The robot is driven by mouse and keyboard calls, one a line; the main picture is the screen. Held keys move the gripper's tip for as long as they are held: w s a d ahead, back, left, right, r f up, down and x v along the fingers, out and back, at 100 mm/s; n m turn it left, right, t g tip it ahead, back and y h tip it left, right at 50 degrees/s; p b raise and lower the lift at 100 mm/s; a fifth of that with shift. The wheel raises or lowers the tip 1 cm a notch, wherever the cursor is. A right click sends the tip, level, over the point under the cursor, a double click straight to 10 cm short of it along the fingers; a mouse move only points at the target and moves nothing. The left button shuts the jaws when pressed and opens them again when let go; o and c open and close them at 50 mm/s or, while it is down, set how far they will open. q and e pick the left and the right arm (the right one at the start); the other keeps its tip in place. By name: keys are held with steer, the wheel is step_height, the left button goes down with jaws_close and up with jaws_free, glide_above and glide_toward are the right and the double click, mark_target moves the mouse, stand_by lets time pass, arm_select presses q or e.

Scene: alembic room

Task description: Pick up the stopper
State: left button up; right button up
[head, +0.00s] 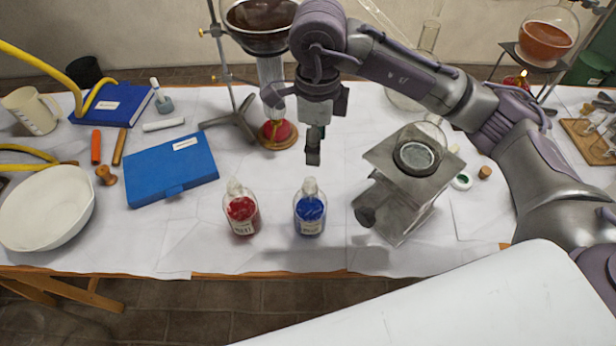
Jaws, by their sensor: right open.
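A small brown stopper-like piece (105,175) lies on the white-covered table at the left, near the blue case. A small brown cork (485,172) sits at the right, next to a small white dish. A bottle with blue contents (310,212) and a bottle with red contents (241,211) stand upright near the front edge, each with a pale top. I cannot tell which of these is the task's stopper. My right gripper (314,148) points down behind the blue bottle's top in the picture. It is open, with nothing visibly held. My left gripper is not in view.
A metal jack stand (402,200) with glassware stands right of the blue bottle. A blue case (172,167) and a white bowl (47,210) are left. The front table strip is clear.

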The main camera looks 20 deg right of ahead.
glide_above(311, 180)
steer(key=f, duration=0.3)
steer(key=f+p, duration=0.1)
steer(key=shift+s+d+f, duration=0.1)
steer(key=shift+d+f, duration=0.25)
steer(key=shift+d, duration=0.05)
steer(key=shift+a+f+p, duration=0.15)
steer(key=shift+f+p, duration=0.3)
steer(key=shift+f, duration=0.45)
steer(key=f, duration=0.1)
steer(key=f+p, duration=0.1)
steer(key=f, duration=0.1)
steer(key=shift+a+f+p, duration=0.25)
steer(key=shift+f+p, duration=0.05)
steer(key=shift+p, duration=0.05)
steer(key=shift+f, duration=0.4)
steer(key=c, duration=0.9)
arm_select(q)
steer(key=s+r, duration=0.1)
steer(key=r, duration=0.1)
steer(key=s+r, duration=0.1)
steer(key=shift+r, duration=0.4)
arm_select(e)
steer(key=shift+c, duration=0.6)
